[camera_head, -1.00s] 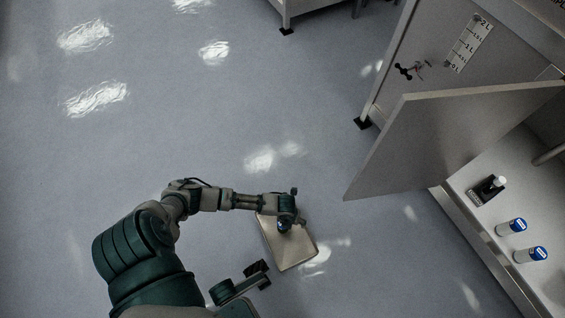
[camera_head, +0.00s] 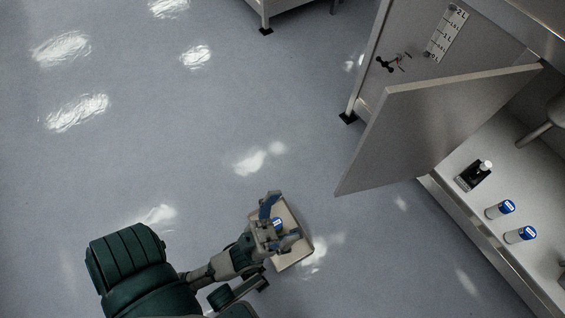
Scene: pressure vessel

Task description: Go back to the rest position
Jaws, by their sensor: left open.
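My left arm comes in from the lower left. Its left gripper (camera_head: 279,223) is open, with its two fingers spread above a beige tray (camera_head: 295,255). A small blue-and-white item (camera_head: 277,222), looking like a blue-capped container, shows between the fingers over the tray. I cannot tell whether the fingers touch it. The gripper hides much of the tray. My right gripper does not show.
A grey cabinet door (camera_head: 430,130) stands open to the right. Behind it, a shelf (camera_head: 465,205) holds a dark bottle (camera_head: 474,175) and two blue-capped containers (camera_head: 500,209) (camera_head: 520,235). The floor at left is clear.

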